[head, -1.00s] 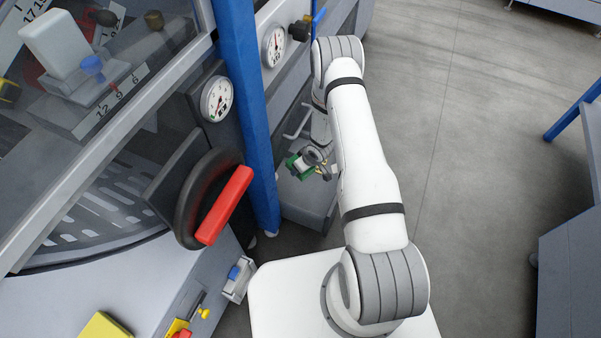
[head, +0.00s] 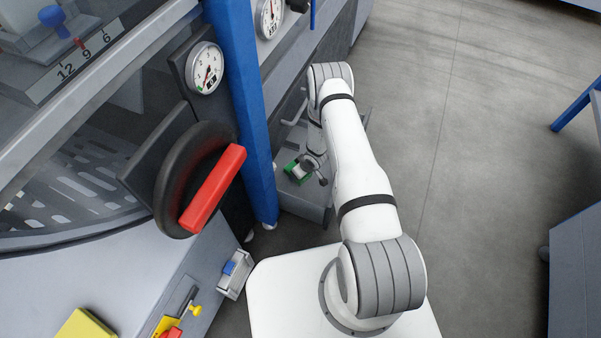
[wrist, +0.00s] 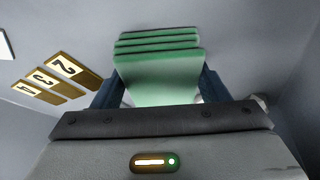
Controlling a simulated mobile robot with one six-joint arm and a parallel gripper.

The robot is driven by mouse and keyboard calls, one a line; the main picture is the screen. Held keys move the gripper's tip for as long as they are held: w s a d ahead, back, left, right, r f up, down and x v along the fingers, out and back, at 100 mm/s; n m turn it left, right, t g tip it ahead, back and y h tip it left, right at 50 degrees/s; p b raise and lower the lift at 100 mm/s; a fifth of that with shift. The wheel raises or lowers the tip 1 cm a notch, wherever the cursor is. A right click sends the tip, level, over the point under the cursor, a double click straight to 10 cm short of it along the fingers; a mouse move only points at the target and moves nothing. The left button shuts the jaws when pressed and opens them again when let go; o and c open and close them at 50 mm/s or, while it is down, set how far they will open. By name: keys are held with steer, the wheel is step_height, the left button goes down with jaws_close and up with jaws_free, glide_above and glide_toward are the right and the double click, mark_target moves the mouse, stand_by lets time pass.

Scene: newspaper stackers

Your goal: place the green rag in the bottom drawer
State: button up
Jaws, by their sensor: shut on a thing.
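My gripper (head: 304,168) is low beside the machine in the head view, partly hidden by my forearm. It is shut on the green rag (wrist: 158,78), which shows as a folded stack between the two dark fingers in the wrist view. A small green patch of the rag (head: 291,166) shows at the gripper in the head view. Below and around it is a grey, box-like drawer (head: 300,205) standing out from the machine near the floor. I cannot tell whether the rag touches its bottom.
A blue post (head: 240,110) and a black wheel with a red handle (head: 213,188) stand left of the arm. Plates numbered 2, 3 and 4 (wrist: 55,78) show on a grey surface in the wrist view. Open floor (head: 460,180) lies to the right.

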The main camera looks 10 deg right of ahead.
steer(key=shift+r, duration=0.1)
steer(key=shift+f, duration=0.25)
steer(key=o, duration=1)
steer(key=shift+r, duration=0.1)
steer(key=shift+c, duration=0.2)
